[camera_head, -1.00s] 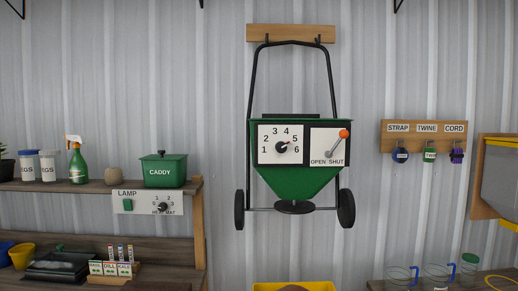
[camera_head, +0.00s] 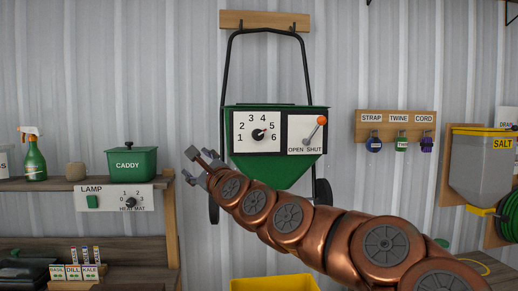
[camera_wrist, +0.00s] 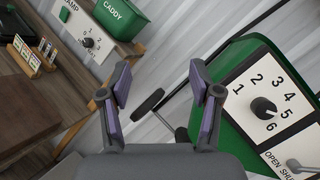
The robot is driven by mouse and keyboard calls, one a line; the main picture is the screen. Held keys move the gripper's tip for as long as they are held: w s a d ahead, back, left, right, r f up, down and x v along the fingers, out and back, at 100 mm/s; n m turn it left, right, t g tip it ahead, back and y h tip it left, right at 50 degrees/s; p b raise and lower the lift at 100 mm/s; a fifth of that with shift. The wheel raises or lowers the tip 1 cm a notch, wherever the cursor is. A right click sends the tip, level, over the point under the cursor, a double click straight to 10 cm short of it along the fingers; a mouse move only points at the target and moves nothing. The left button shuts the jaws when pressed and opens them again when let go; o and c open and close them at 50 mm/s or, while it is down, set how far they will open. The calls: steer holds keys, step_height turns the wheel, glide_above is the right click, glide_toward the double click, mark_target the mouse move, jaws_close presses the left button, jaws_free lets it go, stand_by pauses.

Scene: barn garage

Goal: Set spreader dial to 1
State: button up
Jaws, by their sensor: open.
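The green spreader (camera_head: 275,172) hangs on the wall by its black handle. The dial knob also shows at the right of the wrist view (camera_wrist: 263,108). My gripper (camera_head: 190,166) is open and empty, left of the spreader and a little below dial height, apart from the knob. In the wrist view, its two fingers (camera_wrist: 160,85) are spread with only wall and a spreader wheel behind them.
An orange-tipped lever (camera_head: 321,120) beside the dial leans towards SHUT. The lamp panel (camera_head: 110,199), heat mat knob (camera_head: 131,202) and green caddy (camera_head: 131,163) are close left of my gripper. A yellow bin (camera_head: 274,284) is below; hooks with tags hang right.

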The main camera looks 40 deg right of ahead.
mark_target(259, 135)
steer(key=s+d+r+m+g+h, duration=0.1)
steer(key=s+d+r+m+h, duration=0.15)
steer(key=d+m+h, duration=0.5)
steer(key=s+d+r+m+h, duration=0.1)
steer(key=s+d+m+h, duration=0.3)
steer(key=d, duration=0.6)
steer(key=shift+m+y, duration=0.45)
steer(key=shift+y, duration=0.4)
steer(key=shift+w+f+p+x, duration=0.15)
steer(key=shift+p+x, duration=0.2)
steer(key=shift+x, duration=1.05)
steer(key=shift+f+p+x, duration=0.1)
steer(key=shift+p+x, duration=0.3)
steer(key=shift+x, duration=0.95)
steer(key=shift+w+f+p+x, duration=0.15)
steer(key=shift+p+x, duration=0.2)
steer(key=shift+x, duration=1.05)
steer(key=shift+c, duration=0.2)
steer(key=shift+s, duration=0.1)
steer(key=c, duration=1.1)
